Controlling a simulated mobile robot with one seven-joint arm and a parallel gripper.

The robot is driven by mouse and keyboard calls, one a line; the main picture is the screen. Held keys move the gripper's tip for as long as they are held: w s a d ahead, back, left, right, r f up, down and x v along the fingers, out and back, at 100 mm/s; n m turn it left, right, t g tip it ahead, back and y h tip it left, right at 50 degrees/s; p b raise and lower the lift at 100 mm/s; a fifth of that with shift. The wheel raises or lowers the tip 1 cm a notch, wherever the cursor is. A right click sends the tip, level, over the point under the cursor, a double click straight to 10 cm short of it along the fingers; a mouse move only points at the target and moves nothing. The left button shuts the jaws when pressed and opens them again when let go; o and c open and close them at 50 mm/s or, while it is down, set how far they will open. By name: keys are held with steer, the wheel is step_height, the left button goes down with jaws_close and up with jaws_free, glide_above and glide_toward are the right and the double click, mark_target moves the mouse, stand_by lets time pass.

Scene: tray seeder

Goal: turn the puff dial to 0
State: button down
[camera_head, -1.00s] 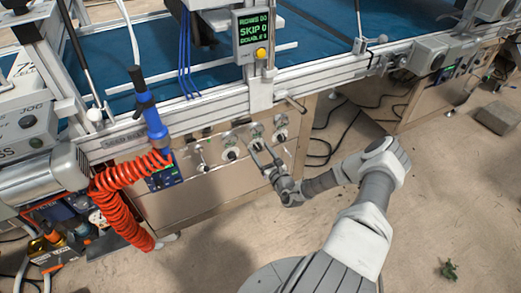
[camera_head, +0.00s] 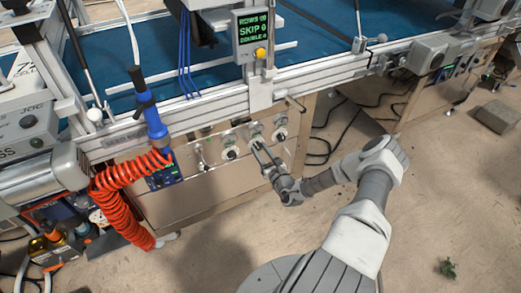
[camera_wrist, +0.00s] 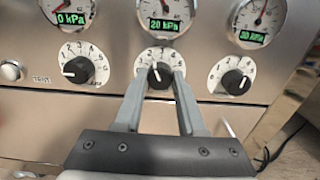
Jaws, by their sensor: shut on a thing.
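Three round white dials with black knobs sit in a row on the metal panel in the wrist view. My gripper (camera_wrist: 159,78) is shut on the black knob of the middle dial (camera_wrist: 158,68), with one finger on each side. It also shows at the panel in the head view (camera_head: 259,150). The white mark on this knob points roughly up. The gauge (camera_wrist: 163,20) above it reads 20 kPa. The lettering naming the dials is not legible, so I cannot tell which is the puff dial. The fingers hide the dial's lower part.
The left dial (camera_wrist: 72,70) and right dial (camera_wrist: 233,77) stand close on either side. A white button (camera_wrist: 11,71) is at far left. A red coiled hose (camera_head: 118,205) hangs left of the panel. Bare floor lies in front.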

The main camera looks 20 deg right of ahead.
steer(key=shift+r, duration=0.15)
steer(key=n+p, duration=0.2)
steer(key=p, duration=0.1)
steer(key=shift+a+r, duration=0.1)
steer(key=n+p, duration=0.2)
steer(key=n, duration=0.2)
steer(key=shift+p, duration=0.35)
steer(key=n+p, duration=0.2)
steer(key=n, duration=0.1)
steer(key=shift+n, duration=0.3)
steer(key=shift+f+n+p, duration=0.25)
steer(key=shift+n+p, duration=0.35)
steer(key=shift+n, duration=0.9)
steer(key=c, duration=0.5)
jaws_free()
